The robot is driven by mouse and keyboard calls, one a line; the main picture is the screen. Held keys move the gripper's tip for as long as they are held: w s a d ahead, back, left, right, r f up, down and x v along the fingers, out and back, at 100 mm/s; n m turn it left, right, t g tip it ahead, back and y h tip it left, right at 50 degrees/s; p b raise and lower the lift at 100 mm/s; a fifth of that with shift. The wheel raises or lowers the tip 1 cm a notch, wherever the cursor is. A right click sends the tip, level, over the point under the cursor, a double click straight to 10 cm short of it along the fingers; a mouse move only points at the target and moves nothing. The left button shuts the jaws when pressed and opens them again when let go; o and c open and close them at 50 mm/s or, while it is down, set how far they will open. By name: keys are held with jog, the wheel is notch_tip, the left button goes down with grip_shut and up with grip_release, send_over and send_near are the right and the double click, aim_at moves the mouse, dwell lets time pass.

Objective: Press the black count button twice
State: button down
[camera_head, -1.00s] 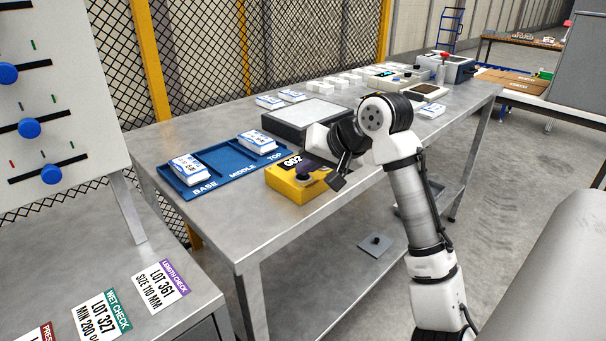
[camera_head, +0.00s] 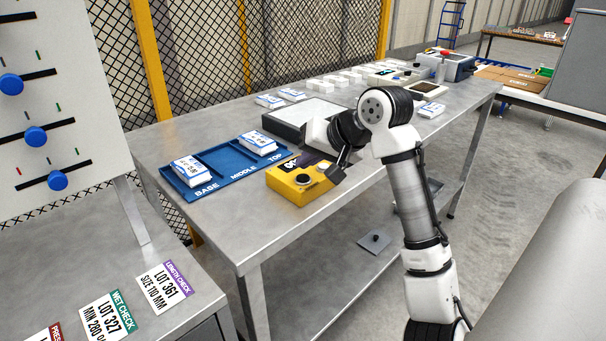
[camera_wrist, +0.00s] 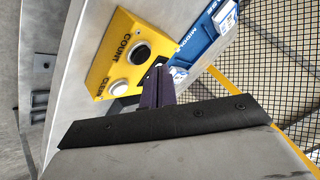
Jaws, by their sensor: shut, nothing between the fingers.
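The yellow counter box (camera_head: 290,188) stands at the near edge of the long metal table. Its round black count button (camera_head: 304,181) is uncovered; in the wrist view the black count button (camera_wrist: 139,51) has a pale ring and COUNT lettering. A white CLEAR button (camera_wrist: 119,86) sits beside it. My gripper (camera_wrist: 158,72) is shut and empty, its dark purple fingers over the box's display side and apart from the black button in the picture. The fingers partly cover the display (camera_head: 289,163), where only zeros can be made out. Height above the box is unclear.
A blue tray (camera_head: 222,172) marked BASE, MIDDLE and TOP lies left of the box, with white packs in BASE and TOP. A grey flat-topped device (camera_head: 284,122) stands behind. A panel with blue knobs (camera_head: 36,136) is at left. Bare tabletop lies in front of the tray.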

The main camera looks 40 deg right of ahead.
aim_at(308, 179)
jog(key=shift+r+p, duration=1.85)
jog(key=shift+r, duration=0.45)
jog(key=shift+f, duration=0.1)
jog(key=shift+s, duration=0.1)
